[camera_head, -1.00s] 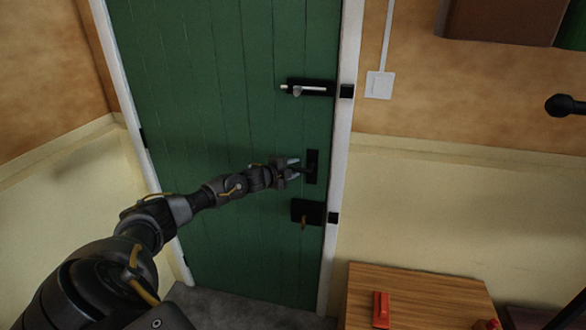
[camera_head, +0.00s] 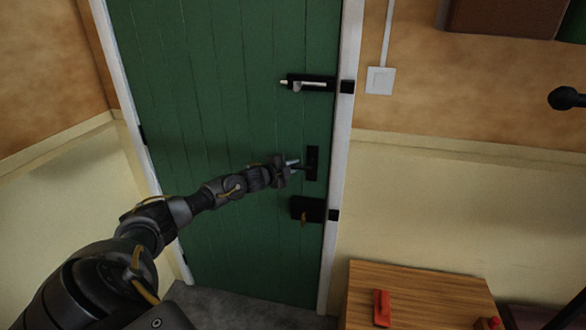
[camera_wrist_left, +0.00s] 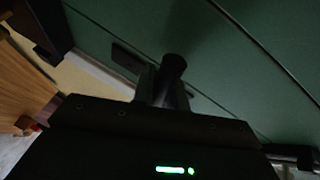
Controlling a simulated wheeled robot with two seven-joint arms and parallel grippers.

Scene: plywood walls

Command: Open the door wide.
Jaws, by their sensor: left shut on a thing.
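The green plank door (camera_head: 215,120) stands in its white frame and looks closed, with no gap visible at its edge. A dark lever handle on a dark plate (camera_head: 312,163) is on its right side. My left gripper (camera_head: 293,164) is shut on the handle, its fingers hiding most of the lever. In the left wrist view the dark round handle (camera_wrist_left: 174,68) sticks up at the gripper. A bolt (camera_head: 308,84) is above the handle, and a dark lock box (camera_head: 308,209) with a small brass piece is below it. My right gripper is not in view.
A wooden-topped table (camera_head: 425,295) with a red object (camera_head: 381,308) stands at the lower right, beside the door frame. A white switch (camera_head: 380,81) is on the right wall. Grey floor (camera_head: 235,308) shows in front of the door.

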